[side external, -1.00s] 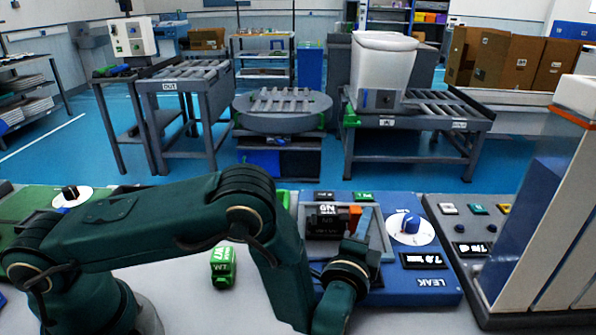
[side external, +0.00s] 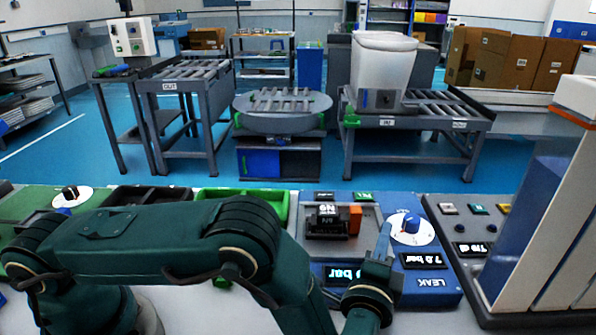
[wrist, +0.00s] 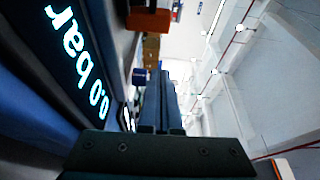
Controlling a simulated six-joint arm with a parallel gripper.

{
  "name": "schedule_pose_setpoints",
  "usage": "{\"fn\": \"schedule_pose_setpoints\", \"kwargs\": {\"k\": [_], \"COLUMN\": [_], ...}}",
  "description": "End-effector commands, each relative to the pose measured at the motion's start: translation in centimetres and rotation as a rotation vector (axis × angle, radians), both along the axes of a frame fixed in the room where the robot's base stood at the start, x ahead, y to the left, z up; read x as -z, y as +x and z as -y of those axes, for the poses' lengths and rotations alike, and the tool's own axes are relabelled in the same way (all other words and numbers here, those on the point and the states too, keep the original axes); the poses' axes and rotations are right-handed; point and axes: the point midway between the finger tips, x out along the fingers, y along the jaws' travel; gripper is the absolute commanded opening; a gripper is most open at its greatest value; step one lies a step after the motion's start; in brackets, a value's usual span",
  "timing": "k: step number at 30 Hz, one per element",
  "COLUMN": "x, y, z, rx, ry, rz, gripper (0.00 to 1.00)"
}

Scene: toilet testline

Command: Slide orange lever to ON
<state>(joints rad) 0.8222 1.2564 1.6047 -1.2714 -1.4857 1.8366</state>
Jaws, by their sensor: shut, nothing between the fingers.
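The orange lever (side external: 355,219) stands at the right side of a black slide block (side external: 327,216) on the blue LEAK panel (side external: 437,286). A label on the block appears to read ON. The lever's orange end also shows at the top of the wrist view (wrist: 152,21). My gripper (side external: 383,240) is shut and empty, to the right of the lever and nearer the camera, with a visible gap between them. Its closed fingers also show in the wrist view (wrist: 160,100).
A grey panel with buttons (side external: 465,235) and a tall blue-white column (side external: 540,200) stand to the right. A green tray (side external: 240,193) lies left.

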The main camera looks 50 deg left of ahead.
Motion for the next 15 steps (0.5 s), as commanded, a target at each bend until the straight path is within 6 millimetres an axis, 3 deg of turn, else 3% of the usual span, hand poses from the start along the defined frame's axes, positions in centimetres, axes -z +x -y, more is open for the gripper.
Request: {"fn": "schedule_pose_setpoints", "kwargs": {"k": [6, 15], "x": [0.0, 0.0], "y": [-3.4, -5.1], "z": [1.8, 2.4], "rx": [0.005, 0.001], "ry": [0.000, 0.000], "rz": [0.000, 0.001], "gripper": [0.00, 0.00]}}
